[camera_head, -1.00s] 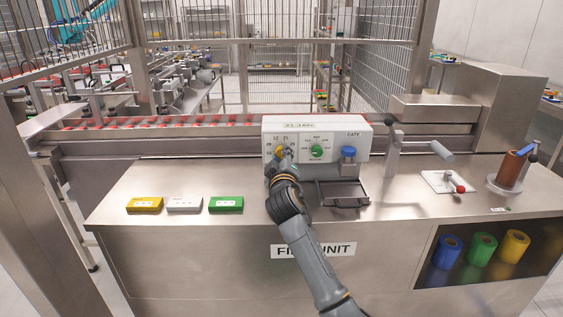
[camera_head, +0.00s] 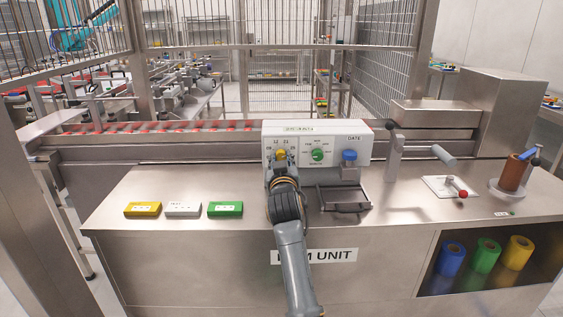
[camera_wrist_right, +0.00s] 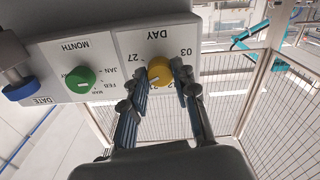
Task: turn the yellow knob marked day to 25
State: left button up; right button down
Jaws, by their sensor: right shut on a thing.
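The yellow knob (camera_head: 281,154) sits at the left of the white control box (camera_head: 330,134), in a ring of numbers. In the right wrist view, upside down, the yellow knob (camera_wrist_right: 159,72) is under the word DAY. The labels 27 and 03 are readable; those on the gripper side are partly covered. A white pointer mark shows on the knob's lower left in that view. My right gripper (camera_head: 281,164) is at the knob; its two fingers (camera_wrist_right: 158,84) are shut on it from both sides. My left gripper is not in view.
A green MONTH knob (camera_head: 317,155) and a blue knob (camera_head: 349,156) marked DATE are to the right. A metal tray (camera_head: 343,206) is below them. Yellow (camera_head: 143,209), white (camera_head: 183,209) and green (camera_head: 225,209) blocks lie left on the bench. A conveyor runs behind.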

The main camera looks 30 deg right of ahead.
dwell(0.5)
jog(key=c, duration=1)
grip_release()
jog(key=shift+c, duration=0.2)
jog(key=shift+s+a, duration=0.15)
jog(key=v, duration=0.7)
